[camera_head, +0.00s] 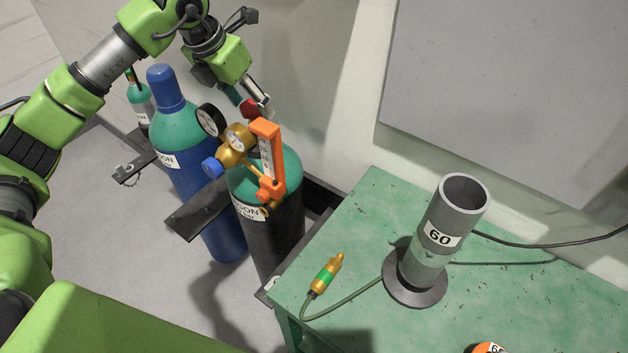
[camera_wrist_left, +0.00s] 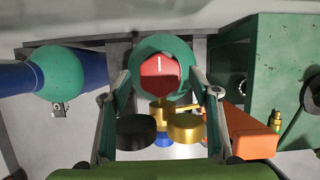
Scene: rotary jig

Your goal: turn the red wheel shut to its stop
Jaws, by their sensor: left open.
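The red wheel (camera_head: 249,108) is on top of the green-shouldered dark gas cylinder (camera_head: 275,215), behind the brass regulator (camera_head: 236,142). In the left wrist view the red wheel (camera_wrist_left: 160,75) shows between the fingers, near the middle. My left gripper (camera_head: 256,104) is at the wheel from above; in the wrist view its fingers (camera_wrist_left: 162,88) are spread on either side of the wheel, with gaps visible. The head view hides part of the wheel behind the gripper and regulator. My right gripper is not in view.
An orange flow meter (camera_head: 267,160) and a black gauge (camera_head: 211,120) stand close to the wheel. A blue cylinder (camera_head: 215,215) is to the left. A green table (camera_head: 345,240) with a grey tube (camera_head: 446,225) is to the right. The wall is close behind.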

